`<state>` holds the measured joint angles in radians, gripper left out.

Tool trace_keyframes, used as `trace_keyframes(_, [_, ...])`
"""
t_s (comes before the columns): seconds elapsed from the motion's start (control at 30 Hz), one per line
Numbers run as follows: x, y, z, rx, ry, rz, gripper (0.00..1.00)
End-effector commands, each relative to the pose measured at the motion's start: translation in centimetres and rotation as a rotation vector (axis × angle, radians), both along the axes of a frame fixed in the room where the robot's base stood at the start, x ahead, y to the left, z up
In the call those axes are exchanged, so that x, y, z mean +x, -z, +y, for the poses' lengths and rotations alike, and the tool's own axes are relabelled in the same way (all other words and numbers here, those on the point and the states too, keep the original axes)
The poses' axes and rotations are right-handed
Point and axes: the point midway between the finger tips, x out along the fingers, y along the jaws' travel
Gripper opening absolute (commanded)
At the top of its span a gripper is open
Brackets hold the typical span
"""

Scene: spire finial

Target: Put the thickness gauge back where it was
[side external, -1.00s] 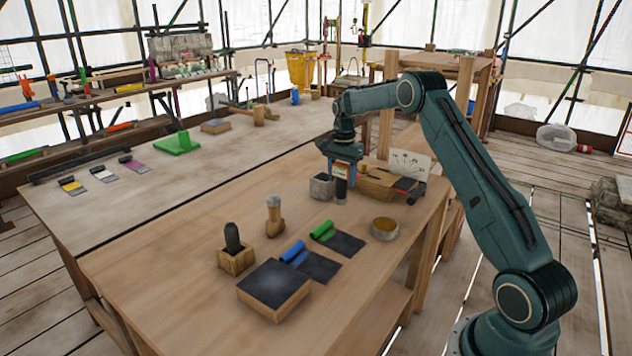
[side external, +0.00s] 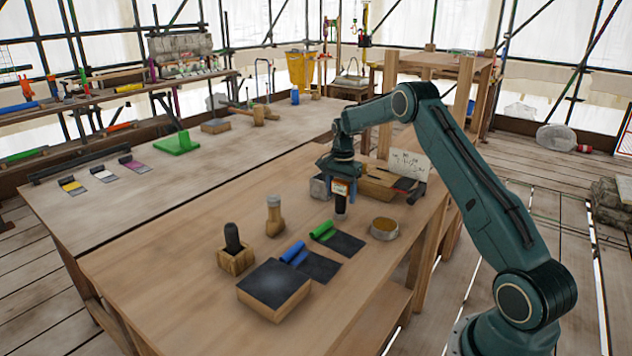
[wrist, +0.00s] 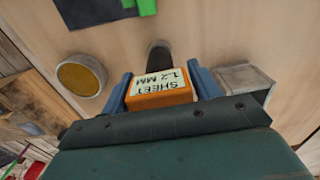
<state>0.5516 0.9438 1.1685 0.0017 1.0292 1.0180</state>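The thickness gauge (wrist: 160,92) is an orange block with a pale label reading "SHEET 1.2 MM". It sits between the blue fingers of my gripper (wrist: 160,82), which is shut on it. In the side view, the gauge (side external: 340,188) hangs upright under my gripper (side external: 340,180), with a dark rounded end pointing down to the bench. I cannot tell whether that end touches the bench. The place where the gauge was earlier is not marked clearly in these frames.
A grey square pot (side external: 319,187) stands just left of my gripper. A round tin (side external: 384,228) stands to the right. A green roll with a dark sheet (side external: 343,243) lies in front. A wooden box (side external: 378,186) and upright white card (side external: 408,163) stand behind.

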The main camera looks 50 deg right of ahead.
Motion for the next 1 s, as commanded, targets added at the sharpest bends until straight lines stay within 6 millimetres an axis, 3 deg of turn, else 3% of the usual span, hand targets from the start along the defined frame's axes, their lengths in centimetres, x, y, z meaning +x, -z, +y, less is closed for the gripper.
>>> trace_keyframes(0.57, [0.0, -0.9, 0.0, 0.0, 0.0, -0.001, 0.74])
trace_keyframes(0.77, [0.0, -3.0, 0.0, -0.001, 0.0, -0.001, 0.74])
trace_keyframes(1.0, [0.1, -7.0, 0.0, -0.002, 0.0, -0.003, 0.74])
